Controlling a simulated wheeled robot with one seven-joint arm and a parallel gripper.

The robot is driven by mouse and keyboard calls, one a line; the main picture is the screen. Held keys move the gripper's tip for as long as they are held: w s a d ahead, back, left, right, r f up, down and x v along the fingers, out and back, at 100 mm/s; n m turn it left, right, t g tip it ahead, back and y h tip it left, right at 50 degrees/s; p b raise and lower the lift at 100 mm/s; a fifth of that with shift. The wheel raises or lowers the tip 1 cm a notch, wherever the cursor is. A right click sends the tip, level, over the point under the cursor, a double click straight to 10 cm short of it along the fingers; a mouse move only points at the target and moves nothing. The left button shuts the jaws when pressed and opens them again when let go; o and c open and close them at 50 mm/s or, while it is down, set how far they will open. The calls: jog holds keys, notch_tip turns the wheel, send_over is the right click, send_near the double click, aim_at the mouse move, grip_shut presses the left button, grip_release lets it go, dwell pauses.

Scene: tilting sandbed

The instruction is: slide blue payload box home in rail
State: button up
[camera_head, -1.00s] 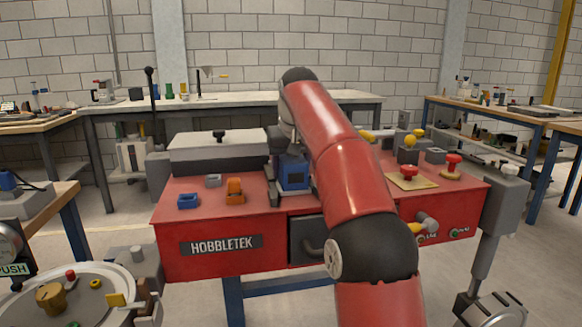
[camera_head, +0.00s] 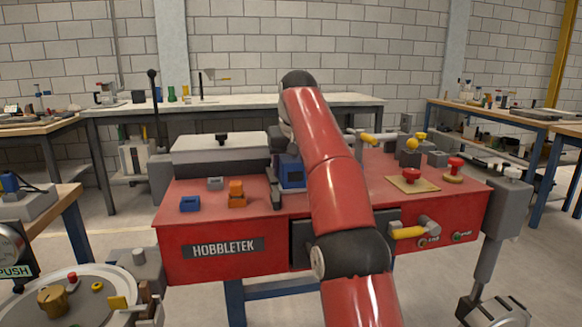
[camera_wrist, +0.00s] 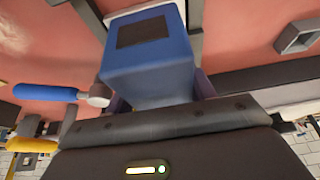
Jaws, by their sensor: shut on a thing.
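The blue payload box (camera_head: 291,172) stands on the red bench top, left of my arm, with its right side hidden by the arm. In the wrist view the box (camera_wrist: 150,72) fills the upper middle, with a dark panel on one face and a pale end. My gripper (camera_wrist: 155,97) is shut on the box, with dark fingers beside it. In the head view the gripper is hidden behind my arm. A grey rail bar (camera_head: 273,187) runs along the left of the box, and dark bars flank it in the wrist view (camera_wrist: 195,32). Contact between box and rail is unclear.
A small blue block (camera_head: 190,204), an orange block (camera_head: 237,194) and a grey block (camera_head: 215,183) lie left on the bench. A grey lidded case (camera_head: 220,148) is at the back left.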

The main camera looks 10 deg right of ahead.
jog(key=shift+w, duration=0.15)
jog(key=o, duration=1.8)
